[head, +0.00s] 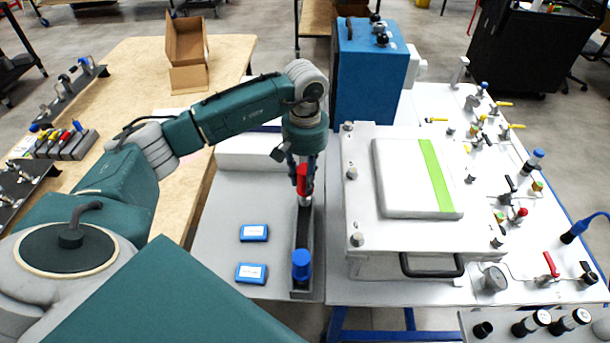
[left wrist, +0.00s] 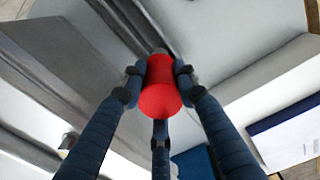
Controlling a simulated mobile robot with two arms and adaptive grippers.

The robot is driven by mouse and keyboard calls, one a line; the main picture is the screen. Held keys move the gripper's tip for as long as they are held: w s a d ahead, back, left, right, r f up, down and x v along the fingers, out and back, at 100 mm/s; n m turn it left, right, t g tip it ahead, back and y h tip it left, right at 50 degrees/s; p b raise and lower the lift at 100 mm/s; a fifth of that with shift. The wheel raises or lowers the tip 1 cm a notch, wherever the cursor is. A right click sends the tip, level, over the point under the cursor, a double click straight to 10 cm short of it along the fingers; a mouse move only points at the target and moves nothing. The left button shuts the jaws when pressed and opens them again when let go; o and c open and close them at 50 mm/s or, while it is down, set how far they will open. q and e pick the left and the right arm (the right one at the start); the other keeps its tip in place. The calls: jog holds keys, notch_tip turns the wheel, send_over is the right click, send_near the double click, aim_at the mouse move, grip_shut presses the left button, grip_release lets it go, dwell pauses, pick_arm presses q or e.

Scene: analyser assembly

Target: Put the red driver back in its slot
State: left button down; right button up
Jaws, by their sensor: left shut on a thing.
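My left gripper (head: 303,172) is shut on the red driver (head: 302,181), its fingers around the handle. The driver hangs roughly upright, with a metal part showing below the red, over the far end of a narrow dark tray (head: 303,232). I cannot tell whether its tip touches the tray. In the left wrist view the red handle (left wrist: 160,92) sits between the dark fingers. A blue-topped piece (head: 301,262) stands at the near end of the tray. A grey rack (head: 68,147) with small coloured handles stands on the wooden table at the left. My right gripper is not in view.
Two blue boxes with white labels (head: 254,233) (head: 251,273) lie left of the tray. A white press-like unit with a green stripe (head: 435,176) stands to the right, a blue cabinet (head: 370,85) behind. An open cardboard box (head: 188,78) is on the wooden table.

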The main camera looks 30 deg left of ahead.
aim_at(305, 197)
pick_arm(q)
jog(key=shift+f+b, duration=0.3)
jog(key=shift+b, duration=0.05)
dwell(0.5)
jog(key=shift+f+b, duration=0.35)
jog(key=shift+b, duration=0.05)
jog(key=shift+f, duration=0.15)
dwell(0.6)
jog(key=shift+f+b, duration=0.75)
jog(key=shift+b, duration=0.1)
jog(key=shift+f+b, duration=1.95)
jog(key=shift+f, duration=0.2)
jog(key=shift+f, duration=0.15)
jog(key=c, duration=1.4)
grip_release()
